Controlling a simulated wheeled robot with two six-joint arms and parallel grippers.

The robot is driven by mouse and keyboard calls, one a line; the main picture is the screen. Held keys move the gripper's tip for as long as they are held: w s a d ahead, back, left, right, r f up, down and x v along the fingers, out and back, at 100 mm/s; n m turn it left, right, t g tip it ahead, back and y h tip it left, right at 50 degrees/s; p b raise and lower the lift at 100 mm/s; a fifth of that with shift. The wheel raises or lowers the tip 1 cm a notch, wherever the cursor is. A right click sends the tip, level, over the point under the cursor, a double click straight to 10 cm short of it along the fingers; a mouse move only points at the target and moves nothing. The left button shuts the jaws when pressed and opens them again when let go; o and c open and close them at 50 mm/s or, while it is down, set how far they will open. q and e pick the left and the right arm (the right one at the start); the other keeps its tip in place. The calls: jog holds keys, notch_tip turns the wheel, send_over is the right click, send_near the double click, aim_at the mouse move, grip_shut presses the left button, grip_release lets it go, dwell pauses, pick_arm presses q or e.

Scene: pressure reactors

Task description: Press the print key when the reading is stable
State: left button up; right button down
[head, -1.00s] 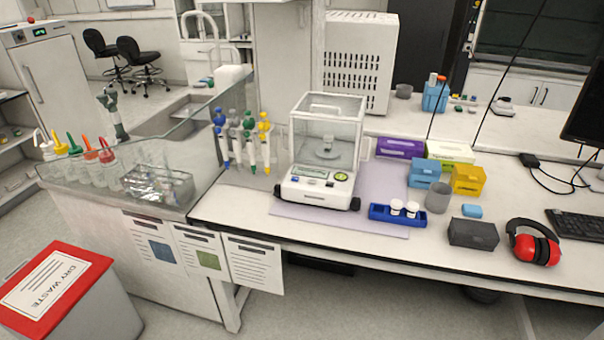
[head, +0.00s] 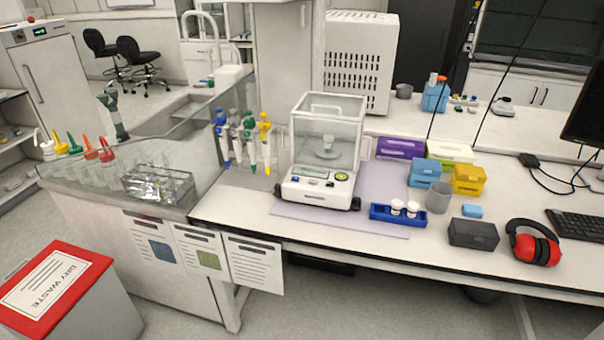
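An analytical balance (head: 322,150) with a clear glass draft shield stands on a pale purple mat (head: 384,190) on the bench. Its front panel has a small grey display (head: 311,174) and several keys, with a round green key (head: 341,177) at the right. The reading and the key labels are too small to make out. A small object (head: 326,146) sits on the pan inside the shield. Neither of my grippers shows in the head view.
A blue rack with two white-capped vials (head: 398,213) stands right of the balance, near a grey cup (head: 439,197). Pipettes on a stand (head: 243,143) are to its left. A dark box (head: 473,233) and red earmuffs (head: 533,243) lie further right. Bench before the balance is clear.

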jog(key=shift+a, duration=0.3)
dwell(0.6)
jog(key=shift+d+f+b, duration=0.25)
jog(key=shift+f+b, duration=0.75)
